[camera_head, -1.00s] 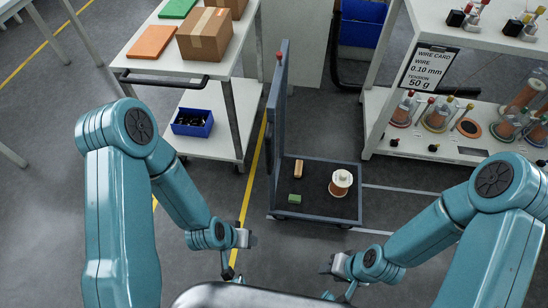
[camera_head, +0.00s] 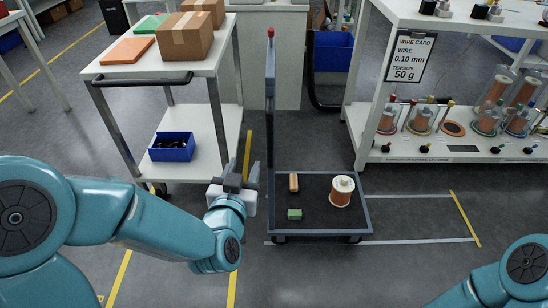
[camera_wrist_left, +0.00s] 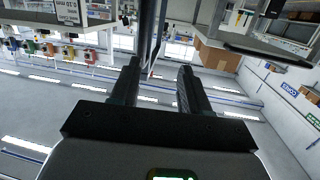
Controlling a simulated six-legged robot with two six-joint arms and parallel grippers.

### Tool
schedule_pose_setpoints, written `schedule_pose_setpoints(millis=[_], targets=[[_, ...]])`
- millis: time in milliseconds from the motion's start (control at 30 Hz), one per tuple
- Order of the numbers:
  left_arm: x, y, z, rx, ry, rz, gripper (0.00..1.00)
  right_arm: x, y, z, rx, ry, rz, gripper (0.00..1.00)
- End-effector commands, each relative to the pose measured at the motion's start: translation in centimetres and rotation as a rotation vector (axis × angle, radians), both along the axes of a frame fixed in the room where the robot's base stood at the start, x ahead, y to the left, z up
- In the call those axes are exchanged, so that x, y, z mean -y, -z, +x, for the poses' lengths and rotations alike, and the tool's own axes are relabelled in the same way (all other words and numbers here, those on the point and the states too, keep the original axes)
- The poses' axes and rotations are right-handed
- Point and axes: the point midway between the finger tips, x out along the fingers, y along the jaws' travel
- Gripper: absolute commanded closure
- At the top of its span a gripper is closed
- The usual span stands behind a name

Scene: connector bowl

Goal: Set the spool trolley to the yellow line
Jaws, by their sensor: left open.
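The spool trolley (camera_head: 345,233) is a low dark platform with a tall grey upright (camera_head: 270,120) at its left end, seen nearly edge-on. On it are a copper-and-white spool (camera_head: 342,190), a tan block (camera_head: 293,182) and a green block (camera_head: 294,214). A short yellow line (camera_head: 465,218) crosses the right end of a white-outlined floor bay, apart from the trolley. My left gripper (camera_head: 240,175) is open, just left of the upright. In the left wrist view its fingers (camera_wrist_left: 160,66) are apart, with a dark post (camera_wrist_left: 148,35) between or beyond them. My right gripper is outside both views.
A white cart (camera_head: 215,125) with boxes and a blue bin (camera_head: 172,147) stands close left of my left gripper. A white shelf (camera_head: 450,148) with spools stands behind the bay. The bay floor (camera_head: 415,215) right of the trolley is clear. A long yellow floor line (camera_head: 233,275) runs left of the trolley.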

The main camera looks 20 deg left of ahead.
Motion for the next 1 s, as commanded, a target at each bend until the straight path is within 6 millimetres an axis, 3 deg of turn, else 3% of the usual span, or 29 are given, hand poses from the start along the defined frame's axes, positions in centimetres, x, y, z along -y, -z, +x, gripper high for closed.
schedule_pose_setpoints(millis=[33, 100, 367, 467, 667, 1000], targets=[[0.3, 1.1, 0.0, 0.034, 0.006, -0.006, 0.54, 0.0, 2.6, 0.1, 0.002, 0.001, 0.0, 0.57], [0.8, 0.9, -0.1, 0.07, 0.015, -0.013, 0.54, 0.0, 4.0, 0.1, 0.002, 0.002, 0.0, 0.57], [2.0, 0.8, -0.3, 0.135, 0.042, -0.026, 0.54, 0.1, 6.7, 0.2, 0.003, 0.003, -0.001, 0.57], [2.1, 0.4, 0.1, 0.135, 0.043, -0.024, 0.54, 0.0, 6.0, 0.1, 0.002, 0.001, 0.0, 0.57], [1.8, -0.1, 2.2, 0.127, 0.043, -0.023, 0.54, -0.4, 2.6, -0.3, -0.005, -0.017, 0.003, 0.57], [1.1, 0.3, 10.0, 0.133, 0.047, -0.026, 0.54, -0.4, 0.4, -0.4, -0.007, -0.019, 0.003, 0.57]])
